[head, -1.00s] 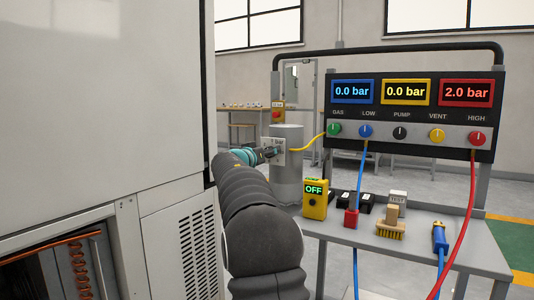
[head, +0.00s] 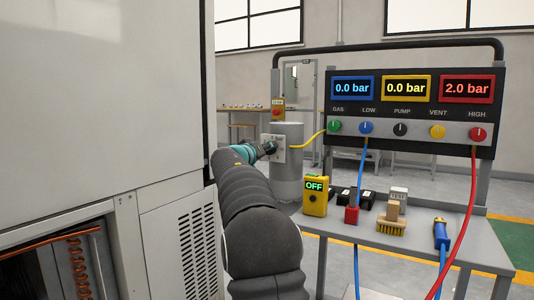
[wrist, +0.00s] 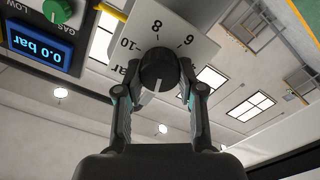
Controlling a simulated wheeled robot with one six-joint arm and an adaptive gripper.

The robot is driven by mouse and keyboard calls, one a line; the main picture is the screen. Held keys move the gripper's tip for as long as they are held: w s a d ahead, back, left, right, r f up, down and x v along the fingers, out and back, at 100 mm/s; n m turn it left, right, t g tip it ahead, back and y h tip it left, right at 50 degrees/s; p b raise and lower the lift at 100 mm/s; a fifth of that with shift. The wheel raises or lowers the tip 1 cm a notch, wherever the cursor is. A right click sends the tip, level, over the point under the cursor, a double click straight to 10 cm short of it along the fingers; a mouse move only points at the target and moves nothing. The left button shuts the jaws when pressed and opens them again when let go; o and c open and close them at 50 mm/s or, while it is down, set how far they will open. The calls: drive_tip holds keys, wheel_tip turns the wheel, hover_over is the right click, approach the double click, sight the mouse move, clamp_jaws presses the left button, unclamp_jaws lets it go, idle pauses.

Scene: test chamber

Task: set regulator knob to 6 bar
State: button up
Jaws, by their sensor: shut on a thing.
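The regulator's black knob (wrist: 158,70) sits on a pale dial plate (wrist: 172,30) in the wrist view. The plate carries the marks 6, 8 and 10 and the word bar, seen upside down. A pale mark shows on the knob's lower side in the picture, away from the 8; its exact reading is unclear. My gripper (wrist: 158,82) is shut on the knob, one finger on each side. In the head view the plate (head: 280,154) is in front of a grey cylinder (head: 288,178), with my gripper (head: 268,148) at it; the knob is hidden there.
A panel (head: 410,145) shows 0.0, 0.0 and 2.0 bar above several coloured knobs. A bench (head: 400,252) holds a yellow meter (head: 315,195) reading OFF and a brush (head: 391,222). A yellow hose (head: 308,146) runs from the regulator. A large white cabinet (head: 100,100) stands close left.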

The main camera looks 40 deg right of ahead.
drive_tip(key=shift+f+n+p, duration=0.2)
drive_tip(key=shift+n+p, duration=2.6)
drive_tip(key=shift+n, duration=4.25)
drive_tip(key=shift+f+n+p, duration=0.2)
drive_tip(key=shift+n+p, duration=2.55)
drive_tip(key=shift+n, duration=4.3)
drive_tip(key=shift+s, duration=0.1)
drive_tip(key=o, duration=1.1)
drive_tip(key=shift+o, duration=0.2)
